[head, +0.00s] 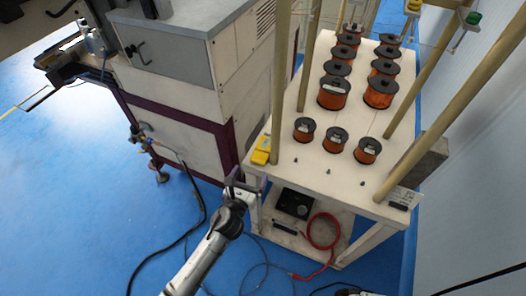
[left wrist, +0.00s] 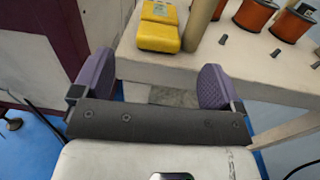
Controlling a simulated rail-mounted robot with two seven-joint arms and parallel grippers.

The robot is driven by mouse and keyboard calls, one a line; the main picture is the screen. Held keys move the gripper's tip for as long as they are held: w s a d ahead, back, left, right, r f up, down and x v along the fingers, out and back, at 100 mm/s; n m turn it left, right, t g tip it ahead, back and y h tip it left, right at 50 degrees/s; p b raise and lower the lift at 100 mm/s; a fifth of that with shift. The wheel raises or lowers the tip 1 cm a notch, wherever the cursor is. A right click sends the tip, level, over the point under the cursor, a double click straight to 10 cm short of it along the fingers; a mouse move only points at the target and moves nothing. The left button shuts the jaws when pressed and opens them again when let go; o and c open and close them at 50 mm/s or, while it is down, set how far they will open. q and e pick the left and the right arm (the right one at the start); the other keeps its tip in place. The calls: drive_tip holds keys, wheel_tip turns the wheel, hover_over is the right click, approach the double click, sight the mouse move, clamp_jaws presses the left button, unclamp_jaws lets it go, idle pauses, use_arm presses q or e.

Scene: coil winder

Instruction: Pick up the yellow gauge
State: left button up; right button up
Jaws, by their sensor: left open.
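The yellow gauge (head: 261,151) lies on the near left corner of the white table (head: 350,188) in the head view, beside a tan post. In the left wrist view the gauge (left wrist: 158,36) is at top centre, beyond the fingers. My left gripper (head: 240,178) is just in front of the table's near left corner, short of the gauge. In the left wrist view the purple fingers of my left gripper (left wrist: 154,82) are wide apart, with nothing between them. My right gripper is not in view.
Tan posts (head: 280,85) rise from the table, one close to the gauge. Several copper wire spools (head: 334,92) stand on the table, with small dark pegs in front. A grey and white machine (head: 185,70) stands left. Below are a red cable (head: 322,232) and a black box (head: 294,203).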

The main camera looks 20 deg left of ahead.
sight(257, 162)
use_arm(q)
drive_tip(key=shift+w+d+f+b, duration=0.1)
drive_tip(key=shift+w+b, duration=0.3)
drive_tip(key=shift+w, duration=1.05)
drive_tip(key=shift+w+d+b, duration=0.1)
drive_tip(key=shift+w+b, duration=0.3)
drive_tip(key=shift+w, duration=1)
drive_tip(key=shift+a, duration=0.1)
drive_tip(key=c, duration=1.2)
drive_tip(key=shift+c, duration=0.2)
